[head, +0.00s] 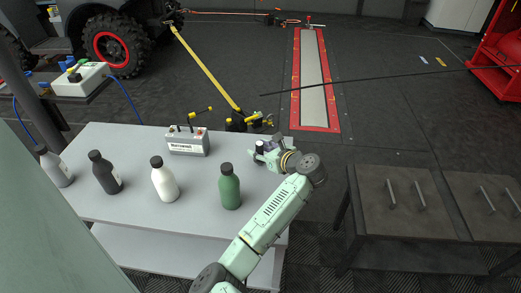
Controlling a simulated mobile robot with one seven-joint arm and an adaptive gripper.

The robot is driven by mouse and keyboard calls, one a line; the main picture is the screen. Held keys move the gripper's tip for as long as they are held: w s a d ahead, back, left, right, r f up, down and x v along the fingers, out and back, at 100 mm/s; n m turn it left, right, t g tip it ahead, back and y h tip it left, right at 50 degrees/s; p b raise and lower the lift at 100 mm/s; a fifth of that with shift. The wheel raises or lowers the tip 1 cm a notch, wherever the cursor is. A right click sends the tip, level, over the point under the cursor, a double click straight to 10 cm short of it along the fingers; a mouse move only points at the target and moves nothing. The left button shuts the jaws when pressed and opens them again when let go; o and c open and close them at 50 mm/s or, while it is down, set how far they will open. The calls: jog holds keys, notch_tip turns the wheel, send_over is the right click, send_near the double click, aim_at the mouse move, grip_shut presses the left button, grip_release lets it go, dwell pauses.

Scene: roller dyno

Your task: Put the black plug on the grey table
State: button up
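The light grey table (120,208) stands at the lower left, with a lower shelf. My gripper (259,155) is over or just beyond its right back corner, reached from the lower right by my pale green arm. A small dark piece shows at the gripper's end. I cannot tell whether it is the black plug or part of the gripper, or whether the fingers are open or shut. I cannot pick out the black plug with certainty elsewhere.
On the table stand a grey bottle (54,167), a black bottle (104,172), a white bottle (163,179), a green bottle (229,187) and a labelled grey box (187,142). A dark workbench (400,215) with metal bars is right. Yellow-black gear (243,121) lies behind the table.

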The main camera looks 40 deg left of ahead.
jog(key=shift+r, duration=0.25)
jog(key=shift+d, duration=0.35)
jog(key=b+v, duration=0.2)
jog(key=v, duration=0.9)
jog(key=shift+r, duration=0.2)
